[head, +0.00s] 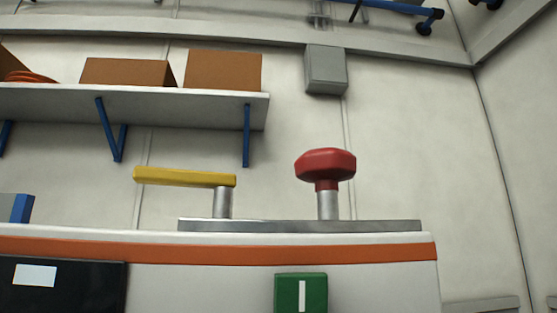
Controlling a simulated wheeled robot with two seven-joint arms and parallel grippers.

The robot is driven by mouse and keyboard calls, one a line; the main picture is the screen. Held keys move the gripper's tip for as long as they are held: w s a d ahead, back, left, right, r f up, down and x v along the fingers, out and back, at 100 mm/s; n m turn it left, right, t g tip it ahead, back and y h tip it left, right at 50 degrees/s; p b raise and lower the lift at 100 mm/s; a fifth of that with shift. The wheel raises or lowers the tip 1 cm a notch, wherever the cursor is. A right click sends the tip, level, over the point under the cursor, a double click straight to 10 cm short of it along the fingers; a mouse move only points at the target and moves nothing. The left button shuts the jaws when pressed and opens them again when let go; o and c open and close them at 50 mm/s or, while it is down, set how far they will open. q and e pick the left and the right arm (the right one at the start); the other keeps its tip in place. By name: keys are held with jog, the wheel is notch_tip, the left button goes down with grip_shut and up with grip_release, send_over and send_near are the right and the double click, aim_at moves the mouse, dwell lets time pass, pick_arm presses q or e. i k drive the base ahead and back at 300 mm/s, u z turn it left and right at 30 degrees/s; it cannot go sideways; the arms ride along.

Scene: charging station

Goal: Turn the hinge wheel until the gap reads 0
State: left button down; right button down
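A red knob-like wheel (325,164) stands on a short metal post at the right of a grey plate (390,226) on top of a white cabinet (200,276). I cannot tell from its look whether it is the hinge wheel. A yellow lever (185,177) sits level on another metal post at the plate's left. A black panel with a small white display (35,275) is at the lower left; no number is readable on it. No gap reading can be made out. Neither of my grippers is in view.
An orange stripe (230,253) runs along the cabinet, with a green block with a white bar (301,293) below it. A wall shelf (200,99) behind holds brown boxes (223,71). A grey box (325,70) is on the wall. Space right of the cabinet looks open.

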aim_at(325, 168)
jog(key=u, duration=1.2)
jog(key=k, duration=0.65)
jog(key=z, duration=1.05)
jog(key=i, duration=0.5)
